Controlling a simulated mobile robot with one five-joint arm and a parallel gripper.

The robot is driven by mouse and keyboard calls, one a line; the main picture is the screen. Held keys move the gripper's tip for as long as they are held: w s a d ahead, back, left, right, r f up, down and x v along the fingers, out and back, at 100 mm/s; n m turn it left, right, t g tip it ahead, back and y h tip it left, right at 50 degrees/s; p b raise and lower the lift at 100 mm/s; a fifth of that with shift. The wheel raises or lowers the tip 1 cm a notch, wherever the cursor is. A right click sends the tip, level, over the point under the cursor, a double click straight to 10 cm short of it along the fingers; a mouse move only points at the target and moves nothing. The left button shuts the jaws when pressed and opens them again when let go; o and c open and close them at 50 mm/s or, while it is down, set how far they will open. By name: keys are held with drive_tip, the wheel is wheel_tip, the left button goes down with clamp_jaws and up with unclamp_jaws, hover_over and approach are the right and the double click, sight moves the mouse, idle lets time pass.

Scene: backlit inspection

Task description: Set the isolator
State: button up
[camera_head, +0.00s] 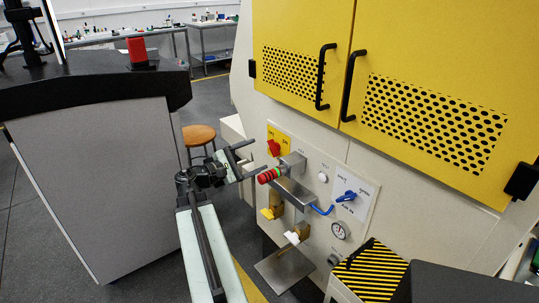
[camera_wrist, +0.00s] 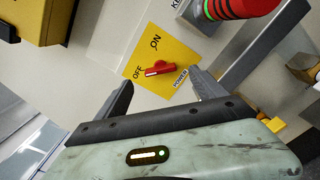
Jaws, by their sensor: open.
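The isolator is a red rotary switch (camera_head: 273,147) on a yellow plate (camera_head: 283,135) at the upper left of the pale panel. In the wrist view the switch (camera_wrist: 160,68) shows ahead of my gripper, its white-marked end towards the OFF label. The ON label is at the upper side of the plate (camera_wrist: 155,42) and POWER is below. My gripper (camera_head: 250,160) is open and empty, left of the switch in the head view. In the wrist view its two fingers (camera_wrist: 163,84) stand either side of the switch's lower side, and appear short of it, not touching.
A red-and-green ringed connector or stack (camera_head: 270,175) sticks out just below the switch. A metal bracket (camera_head: 295,193), blue lever (camera_head: 345,196), blue-handled valve (camera_head: 322,209) and gauge (camera_head: 340,230) are on the panel. A stool (camera_head: 198,135) and grey cabinet (camera_head: 95,170) stand left.

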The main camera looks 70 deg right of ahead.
sight(271, 150)
drive_tip(key=x, duration=0.6)
drive_tip(key=shift+s+d, duration=0.15)
drive_tip(key=shift+d, duration=0.2)
drive_tip(key=c, duration=1.3)
drive_tip(key=shift+d, duration=0.2)
drive_tip(key=shift+c, duration=0.3)
drive_tip(key=shift+a+f, duration=0.1)
drive_tip(key=shift+a, duration=0.05)
